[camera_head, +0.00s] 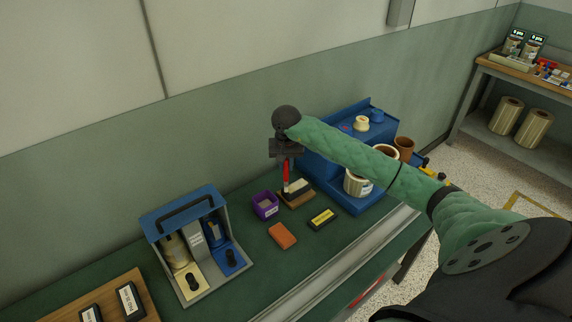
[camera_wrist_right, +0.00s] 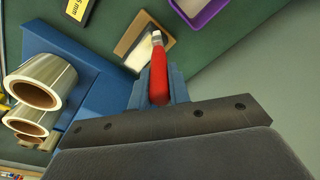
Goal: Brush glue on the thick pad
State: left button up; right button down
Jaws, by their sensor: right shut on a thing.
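My right gripper (camera_head: 286,157) points down over the bench and is shut on a red-handled brush (camera_head: 286,174). The brush also shows in the right wrist view (camera_wrist_right: 158,78), its pale tip pointing at a small wooden board (camera_wrist_right: 126,45). A pale pad (camera_head: 298,186) with a dark side lies on that board. The brush tip is at or just above the pad's left end; I cannot tell whether they touch. A dark block with a yellow label (camera_head: 322,218) lies in front of the board; the label's end reads "5 mm" in the wrist view. My left gripper is out of view.
A purple box (camera_head: 265,205) stands left of the board, an orange block (camera_head: 283,235) in front. A blue stand (camera_head: 336,178) with rolls is close on the right. A grey-blue bottle caddy (camera_head: 197,247) and a wooden tray (camera_head: 75,311) with dark blocks stand left.

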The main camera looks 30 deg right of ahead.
jog(key=shift+f+b, duration=0.5)
jog(key=shift+f, duration=0.1)
dwell(0.3)
jog(key=shift+d, duration=0.1)
jog(key=shift+b, duration=2.5)
